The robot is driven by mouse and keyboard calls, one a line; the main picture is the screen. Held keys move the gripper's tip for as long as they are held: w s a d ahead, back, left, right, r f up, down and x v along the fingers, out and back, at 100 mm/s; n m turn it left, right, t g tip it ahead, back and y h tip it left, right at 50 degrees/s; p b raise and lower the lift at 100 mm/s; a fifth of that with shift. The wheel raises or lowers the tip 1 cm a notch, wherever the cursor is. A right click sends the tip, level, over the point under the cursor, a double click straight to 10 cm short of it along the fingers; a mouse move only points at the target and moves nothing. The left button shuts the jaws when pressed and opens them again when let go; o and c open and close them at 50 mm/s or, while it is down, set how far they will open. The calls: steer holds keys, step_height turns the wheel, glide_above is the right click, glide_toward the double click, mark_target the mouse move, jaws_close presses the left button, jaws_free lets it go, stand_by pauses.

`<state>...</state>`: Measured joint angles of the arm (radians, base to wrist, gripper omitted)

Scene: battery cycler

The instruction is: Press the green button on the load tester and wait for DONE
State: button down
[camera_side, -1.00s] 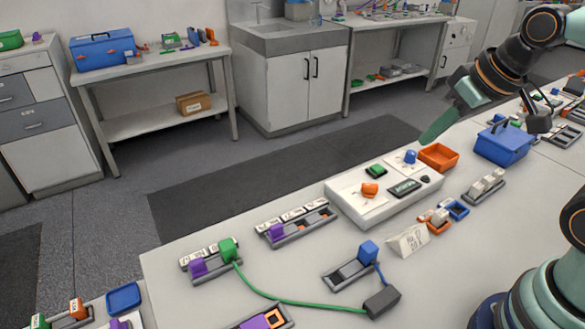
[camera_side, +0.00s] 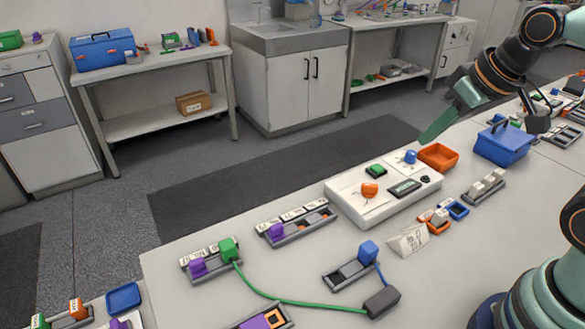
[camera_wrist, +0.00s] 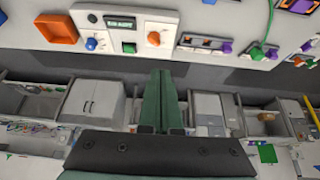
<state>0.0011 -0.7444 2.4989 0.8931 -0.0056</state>
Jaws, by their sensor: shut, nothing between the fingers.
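The load tester is a white box (camera_side: 345,196) on the bench, also in the wrist view (camera_wrist: 178,20). Its square green button (camera_side: 376,170) is near the back edge and shows in the wrist view (camera_wrist: 129,47). The dark display (camera_side: 405,187) carries pale text in the wrist view (camera_wrist: 121,22), too small to read surely. An orange knob (camera_side: 370,190) and a blue knob (camera_side: 410,157) are on the same panel. My gripper (camera_side: 424,138) is shut and empty, raised behind the tester and apart from the button. Its green fingers show in the wrist view (camera_wrist: 161,73).
An orange tray (camera_side: 438,157) and a blue box (camera_side: 502,144) stand right of the tester. A slotted rack (camera_side: 298,232) lies to its left, and a folded white card (camera_side: 409,240) stands in front. A green cable (camera_side: 290,301) runs across the front bench.

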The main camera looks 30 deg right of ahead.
steer(key=w+d+f+n+t, duration=0.2)
steer(key=w+d+f+n, duration=0.15)
steer(key=w, duration=0.55)
steer(key=n+t+h, duration=0.1)
steer(key=n+h, duration=0.1)
glide_above(381, 170)
step_height(381, 170, down, 6)
steer(key=shift+r, duration=0.1)
steer(key=shift+f, duration=4.45)
steer(key=shift+f, duration=0.1)
steer(key=shift+d+f, duration=0.1)
steer(key=shift+f, duration=0.2)
